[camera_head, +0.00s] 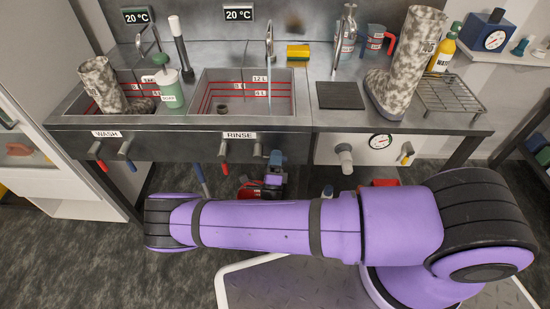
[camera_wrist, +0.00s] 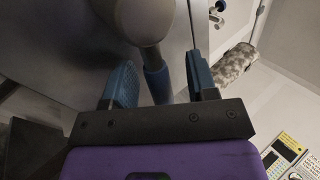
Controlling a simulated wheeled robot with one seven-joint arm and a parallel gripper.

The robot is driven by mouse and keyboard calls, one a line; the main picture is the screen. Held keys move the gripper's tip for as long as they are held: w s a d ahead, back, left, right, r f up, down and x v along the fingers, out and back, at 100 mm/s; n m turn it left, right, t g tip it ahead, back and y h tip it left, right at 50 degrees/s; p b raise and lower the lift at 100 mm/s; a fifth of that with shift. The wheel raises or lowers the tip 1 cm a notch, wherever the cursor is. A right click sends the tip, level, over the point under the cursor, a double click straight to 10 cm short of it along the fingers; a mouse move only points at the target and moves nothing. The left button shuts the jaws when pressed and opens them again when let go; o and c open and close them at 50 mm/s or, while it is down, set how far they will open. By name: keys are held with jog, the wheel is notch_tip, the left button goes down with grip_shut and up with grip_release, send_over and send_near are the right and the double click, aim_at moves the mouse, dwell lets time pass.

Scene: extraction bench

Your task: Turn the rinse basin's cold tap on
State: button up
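The rinse basin (camera_head: 216,80) is the right-hand sink, with a RINSE label on its front edge. Below it, a red-tipped tap lever (camera_head: 223,163) hangs at the left. The cold tap shows in the wrist view as a grey rounded knob with a blue lever (camera_wrist: 157,82). My gripper (camera_head: 273,165) is under the basin's front at the right of the label, and partly covers the cold tap in the head view. In the wrist view, its two blue fingers (camera_wrist: 162,86) are apart, one on each side of the blue lever. I cannot tell whether either finger touches it.
The wash basin (camera_head: 75,103) is at the left, with its own red and blue levers. Another boot (camera_head: 404,70) stands right of the rinse basin. A gauge (camera_head: 380,141) is on the front panel.

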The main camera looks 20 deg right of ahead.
jog(key=v, duration=1)
jog(key=shift+s+f, duration=0.25)
jog(key=shift+f, duration=0.05)
jog(key=shift+a+r, duration=0.1)
jog(key=shift+a, duration=0.05)
jog(key=d+r+m+g+h, duration=0.1)
jog(key=d+r+m+g, duration=0.3)
jog(key=r+m+g, duration=1.05)
jog(key=d+r+m+g+h, duration=0.1)
jog(key=d+r+m+g, duration=0.3)
jog(key=r+m+g, duration=1.05)
jog(key=s+d+r+m+t+y, duration=0.2)
jog(key=s+r+m+t+y, duration=0.2)
jog(key=r, duration=0.5)
jog(key=s+d+r+m+t+y, duration=0.3)
jog(key=s+r+m+t+y, duration=0.1)
jog(key=s+r+m, duration=0.4)
jog(key=s+d+r+m+t+y, duration=0.3)
jog(key=s+r+m, duration=0.3)
jog(key=r, duration=0.6)
jog(key=shift+s+r+t+y, duration=0.2)
jog(key=shift+s+t+y, duration=0.3)
jog(key=shift+s, duration=0.25)
